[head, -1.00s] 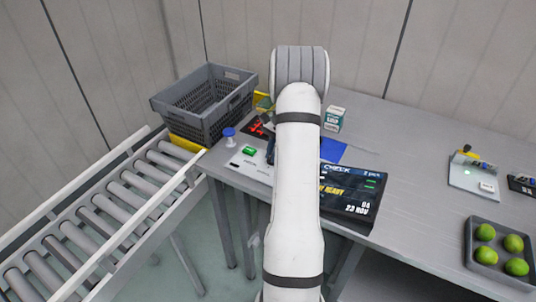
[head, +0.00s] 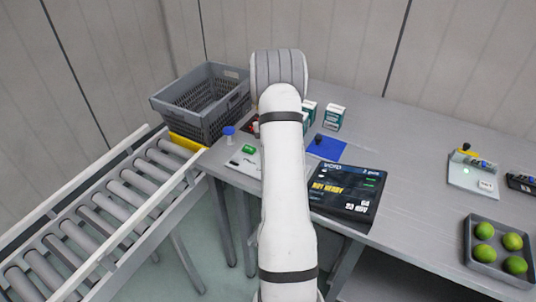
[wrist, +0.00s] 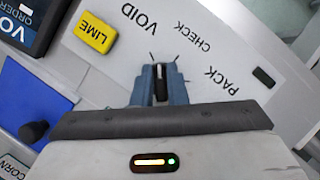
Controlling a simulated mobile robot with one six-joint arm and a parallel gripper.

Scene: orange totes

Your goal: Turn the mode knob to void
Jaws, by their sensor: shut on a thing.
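In the wrist view my gripper (wrist: 160,72) is shut on the dark mode knob (wrist: 160,90), its two blue fingers one on each side. The knob is mostly covered by the fingers, and its pointer is hard to read. The white panel (wrist: 214,52) carries the printed labels VOID, CHECK and PACK around the knob, with short tick marks. In the head view my arm hides the gripper and knob. The display (head: 346,195) there reads VOID in its header, and a corner of it shows in the wrist view (wrist: 22,28).
A yellow LIME block (wrist: 96,33) lies near the knob. A blue mat (head: 335,151) with a dark handled object (head: 319,140) is beside the display. Small cartons (head: 333,118) stand behind.

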